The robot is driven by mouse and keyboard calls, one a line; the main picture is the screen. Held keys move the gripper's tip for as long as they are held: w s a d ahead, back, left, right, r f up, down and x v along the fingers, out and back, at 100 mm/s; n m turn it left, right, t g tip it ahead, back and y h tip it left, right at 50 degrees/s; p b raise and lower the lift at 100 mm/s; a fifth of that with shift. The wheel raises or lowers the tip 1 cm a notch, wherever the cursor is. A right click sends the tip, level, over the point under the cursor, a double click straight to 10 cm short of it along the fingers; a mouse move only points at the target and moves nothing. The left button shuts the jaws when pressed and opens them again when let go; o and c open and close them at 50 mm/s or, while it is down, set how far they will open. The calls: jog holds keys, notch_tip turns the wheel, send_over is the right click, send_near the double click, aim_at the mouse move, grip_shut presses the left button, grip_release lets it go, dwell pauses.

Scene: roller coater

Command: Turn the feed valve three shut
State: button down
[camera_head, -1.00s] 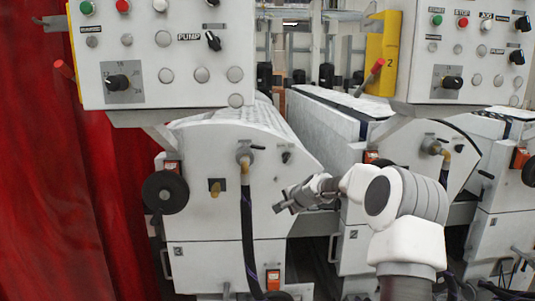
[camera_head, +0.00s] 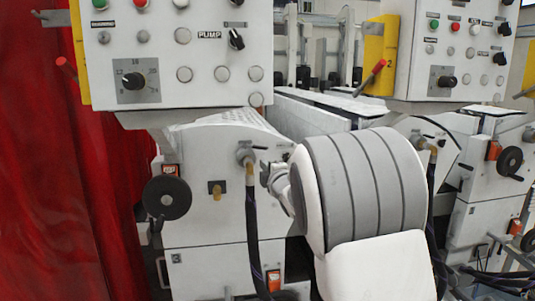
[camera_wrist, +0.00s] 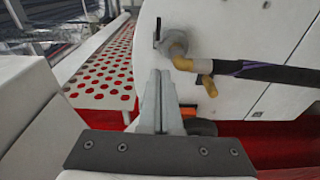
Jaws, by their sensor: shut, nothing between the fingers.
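The feed valve three (camera_head: 246,155) is a grey round fitting on the white front panel of the left machine. A small dark lever (camera_head: 261,148) sticks out to its right. A brass elbow and a black hose (camera_head: 251,225) hang below it. In the wrist view the valve (camera_wrist: 174,43) is ahead of my gripper (camera_wrist: 160,76), with its dark lever (camera_wrist: 158,32) on the left. My gripper is shut and empty, with its tips close to the valve. Whether they touch the lever I cannot tell. In the head view my arm hides most of the gripper.
A second brass stub (camera_wrist: 208,85) sits by the valve. A black handwheel (camera_head: 167,198) is on the panel's left. A control box (camera_head: 170,50) overhangs the machine. A perforated plate (camera_wrist: 105,75) lies left in the wrist view. A red curtain (camera_head: 50,180) hangs at far left.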

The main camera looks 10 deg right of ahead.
jog(key=p, duration=0.5)
send_near(260, 148)
jog(key=w+a, duration=0.3)
jog(key=w, duration=0.2)
jog(key=shift+w+d+f+n+p, duration=0.3)
jog(key=shift+w+d+p, duration=0.2)
jog(key=shift+w+d, duration=0.2)
